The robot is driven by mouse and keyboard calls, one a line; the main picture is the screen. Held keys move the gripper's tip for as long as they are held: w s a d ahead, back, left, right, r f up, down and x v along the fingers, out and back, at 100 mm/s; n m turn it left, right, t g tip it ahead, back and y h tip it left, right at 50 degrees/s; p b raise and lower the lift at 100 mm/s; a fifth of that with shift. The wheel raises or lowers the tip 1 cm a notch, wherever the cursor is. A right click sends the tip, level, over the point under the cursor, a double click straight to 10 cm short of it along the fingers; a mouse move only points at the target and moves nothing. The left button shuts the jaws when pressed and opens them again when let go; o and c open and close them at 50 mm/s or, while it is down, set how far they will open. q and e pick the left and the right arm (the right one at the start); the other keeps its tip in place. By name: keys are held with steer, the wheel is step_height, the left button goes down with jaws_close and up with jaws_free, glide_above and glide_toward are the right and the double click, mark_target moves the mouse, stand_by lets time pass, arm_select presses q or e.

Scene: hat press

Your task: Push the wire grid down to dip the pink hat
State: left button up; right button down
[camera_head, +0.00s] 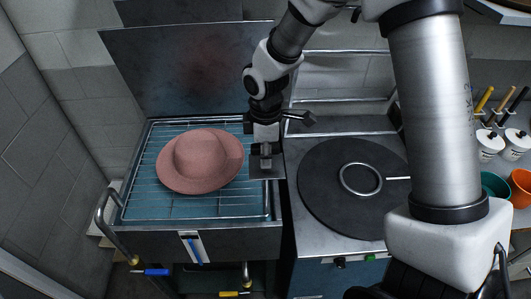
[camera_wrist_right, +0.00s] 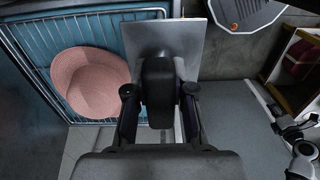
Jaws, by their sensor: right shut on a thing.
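The pink hat (camera_head: 200,160) lies brim down on the wire grid (camera_head: 180,208), over the blue-lined basin at the left. The hat (camera_wrist_right: 88,82) and grid (camera_wrist_right: 112,22) also show in the right wrist view. My right gripper (camera_head: 265,150) is above the basin's right edge, right of the hat and apart from it. It is shut on the dark handle (camera_wrist_right: 160,85) of a flat grey metal plate (camera_wrist_right: 192,45). The plate (camera_head: 267,170) overlaps the grid's right edge in the head view; whether it touches the grid cannot be told. My left gripper is not in view.
A raised metal lid (camera_head: 175,65) stands behind the basin. To the right is a round dark hotplate (camera_head: 330,205) with a metal ring (camera_head: 346,190) on it. White cups (camera_head: 490,145) and an orange bowl (camera_head: 520,187) stand at the far right. A tiled wall borders the left.

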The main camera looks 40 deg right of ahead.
mark_target(265, 181)
step_height(265, 181, down, 22)
steer(key=b, duration=1)
steer(key=shift+s, duration=0.15)
steer(key=shift+f, duration=0.1)
steer(key=c, duration=1.3)
jaws_free()
steer(key=shift+o, duration=0.7)
steer(key=r, duration=1.2)
steer(key=shift+w, duration=0.2)
